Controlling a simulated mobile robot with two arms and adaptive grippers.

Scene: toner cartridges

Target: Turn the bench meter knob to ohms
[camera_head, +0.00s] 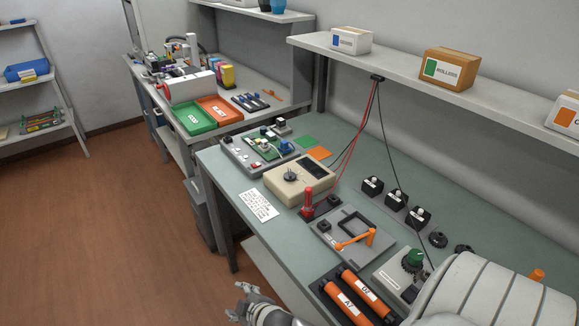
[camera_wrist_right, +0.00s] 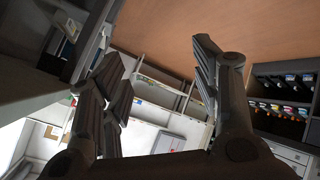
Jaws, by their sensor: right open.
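The bench meter (camera_head: 303,181) is a beige box on the green-grey bench, with a dark display on its upper right. Its round knob (camera_head: 290,175) sits on the left part of the top face; the pointer direction and markings are too small to read. My right gripper (camera_head: 240,303) is low in the head view, off the bench's front edge and well apart from the meter. In the wrist view its fingers (camera_wrist_right: 160,62) are spread with nothing between them. My left gripper is not in view.
A red probe-like post (camera_head: 308,199) stands close in front of the meter. A grey fixture with an orange handle (camera_head: 354,240), orange cartridges (camera_head: 362,292) and a green-knobbed box (camera_head: 403,273) lie nearer. A circuit-board tray (camera_head: 262,150) is behind. A shelf (camera_head: 420,72) overhangs the bench's back.

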